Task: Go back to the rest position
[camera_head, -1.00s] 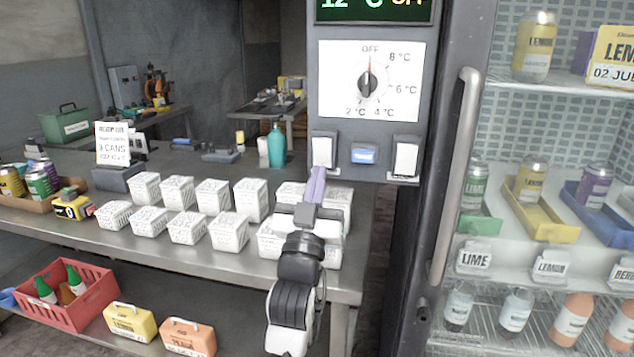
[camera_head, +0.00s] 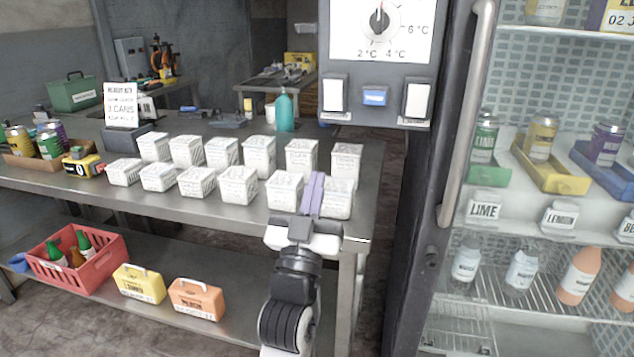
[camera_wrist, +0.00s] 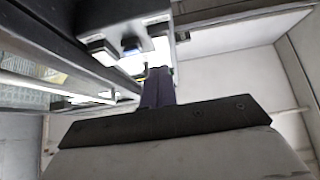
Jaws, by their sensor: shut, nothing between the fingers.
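My gripper (camera_head: 313,194) is in the lower middle of the head view, with its purple fingers together and pointing up. It is empty. In that view it overlaps the white baskets at the right end of the metal table (camera_head: 215,208); I cannot tell whether it touches them. In the wrist view the shut fingers (camera_wrist: 158,88) point toward the underside of the control panel, which stands beyond them.
The control panel (camera_head: 380,65) with its dial (camera_head: 380,20) hangs above. The freezer door handle (camera_head: 465,120) is to the right, with cans and bottles behind glass. A red crate (camera_head: 78,262) and two small cases (camera_head: 197,299) sit on the lower shelf.

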